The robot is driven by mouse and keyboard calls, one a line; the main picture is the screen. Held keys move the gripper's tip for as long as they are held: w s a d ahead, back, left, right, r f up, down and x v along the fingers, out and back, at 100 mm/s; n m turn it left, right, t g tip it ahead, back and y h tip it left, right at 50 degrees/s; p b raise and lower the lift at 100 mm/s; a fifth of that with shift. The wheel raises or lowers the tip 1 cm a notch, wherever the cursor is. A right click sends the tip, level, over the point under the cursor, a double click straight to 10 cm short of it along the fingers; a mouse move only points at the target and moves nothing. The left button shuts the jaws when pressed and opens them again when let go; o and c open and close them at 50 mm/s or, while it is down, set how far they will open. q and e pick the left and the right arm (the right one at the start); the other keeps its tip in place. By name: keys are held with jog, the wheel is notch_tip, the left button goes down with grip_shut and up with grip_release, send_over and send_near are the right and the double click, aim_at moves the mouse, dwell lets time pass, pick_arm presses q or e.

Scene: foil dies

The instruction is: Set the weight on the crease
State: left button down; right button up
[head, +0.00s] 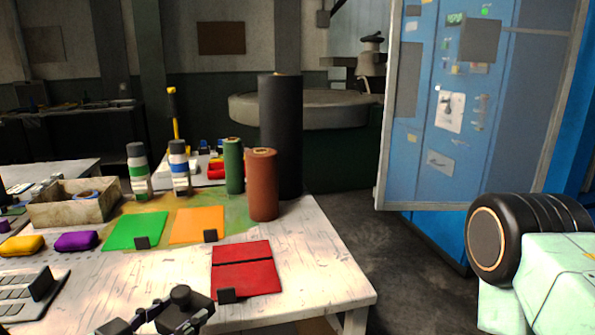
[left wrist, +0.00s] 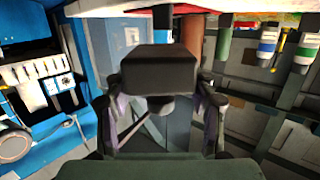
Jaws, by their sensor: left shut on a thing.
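A black weight with a round knob on top (head: 182,299) is at the bottom of the head view. My left gripper (head: 165,315) is shut on it, and its fingers show on both sides of the dark block (left wrist: 160,70) in the left wrist view. The red sheet (head: 247,282) lies flat on the table, to the right of and beyond the weight. A dark crease (head: 243,262) runs across the sheet. A small black block (head: 226,296) stands at the sheet's near left edge. My right gripper is out of view.
Green (head: 133,232) and orange (head: 196,224) sheets lie beyond, each with a small black block. Brown (head: 262,185), green (head: 233,165) and tall black (head: 281,130) rolls stand behind. Yellow (head: 22,245) and purple (head: 76,241) pouches lie left. The white table (head: 335,270) is bare right of the red sheet.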

pick_arm(q)
jog(key=shift+m+h, duration=0.3)
jog(key=shift+h, duration=0.1)
jog(key=s, duration=0.1)
jog(key=s+d+f, duration=0.1)
jog(key=s+f, duration=0.1)
jog(key=shift+s+d, duration=0.2)
jog(key=shift+d, duration=0.1)
jog(key=shift+s+a+f, duration=0.1)
jog(key=shift+s+f, duration=0.35)
jog(key=shift+f, duration=0.4)
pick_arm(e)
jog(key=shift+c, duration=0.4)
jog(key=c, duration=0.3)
